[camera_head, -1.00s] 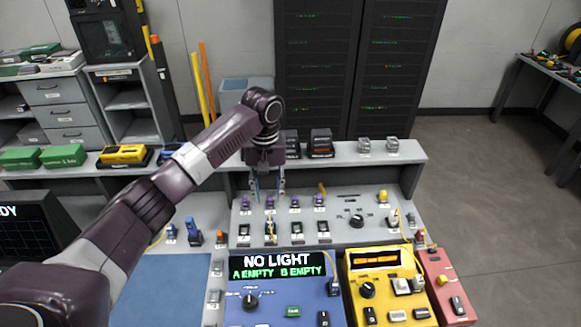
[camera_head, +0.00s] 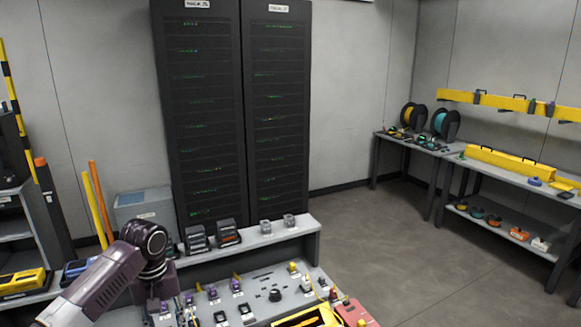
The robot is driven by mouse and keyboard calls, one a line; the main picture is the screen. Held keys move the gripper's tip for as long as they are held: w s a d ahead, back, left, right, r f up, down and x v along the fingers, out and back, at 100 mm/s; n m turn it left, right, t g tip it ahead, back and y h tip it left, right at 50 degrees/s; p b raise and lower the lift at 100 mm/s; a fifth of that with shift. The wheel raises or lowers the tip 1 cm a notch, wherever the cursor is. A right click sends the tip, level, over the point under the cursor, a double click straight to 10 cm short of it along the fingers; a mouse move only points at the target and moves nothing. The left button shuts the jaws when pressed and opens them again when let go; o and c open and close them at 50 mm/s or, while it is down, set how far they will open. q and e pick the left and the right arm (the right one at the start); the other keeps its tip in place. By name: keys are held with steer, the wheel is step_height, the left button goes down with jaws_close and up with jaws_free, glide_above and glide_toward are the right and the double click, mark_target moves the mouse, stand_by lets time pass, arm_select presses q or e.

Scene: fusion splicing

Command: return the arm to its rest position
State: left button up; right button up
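My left arm, dark purple, comes in at the lower left of the head view. Its gripper (camera_head: 165,309) points down over the left end of the grey sloped panel (camera_head: 262,283). The two fingers look apart, with nothing seen between them; their tips are close to the picture's lower edge. Whether they touch the panel cannot be told. Small purple connectors (camera_head: 212,293) stand in a row on the panel, right of the gripper. My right arm and gripper are not in view.
A yellow device (camera_head: 308,317) and a red box (camera_head: 355,314) are at the bottom edge. Black server racks (camera_head: 245,110) stand behind the bench. A side table with spools (camera_head: 445,123) and a shelf bench (camera_head: 510,175) stand at the right. The floor (camera_head: 400,250) between is clear.

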arm_select(q)
steer(key=s+d+f+m+t+h, duration=0.1)
steer(key=s+d+f+m, duration=0.5)
steer(key=s+d+f, duration=0.9)
steer(key=s+a+r+m+t, duration=0.1)
steer(key=s+a, duration=0.2)
steer(key=s, duration=0.6)
steer(key=s+a+r+t, duration=0.2)
steer(key=s+a, duration=0.1)
steer(key=s, duration=0.6)
step_height(320, 180, down, 34)
steer(key=s+r+g+b, duration=0.1)
steer(key=s+g+b, duration=0.15)
steer(key=b, duration=0.25)
steer(key=s+a+f+y+b, duration=0.1)
steer(key=s+a+f+b, duration=0.2)
steer(key=s+f, duration=1.3)
step_height(320, 180, down, 2)
steer(key=shift+s+a+m, duration=0.25)
steer(key=shift+m, duration=0.05)
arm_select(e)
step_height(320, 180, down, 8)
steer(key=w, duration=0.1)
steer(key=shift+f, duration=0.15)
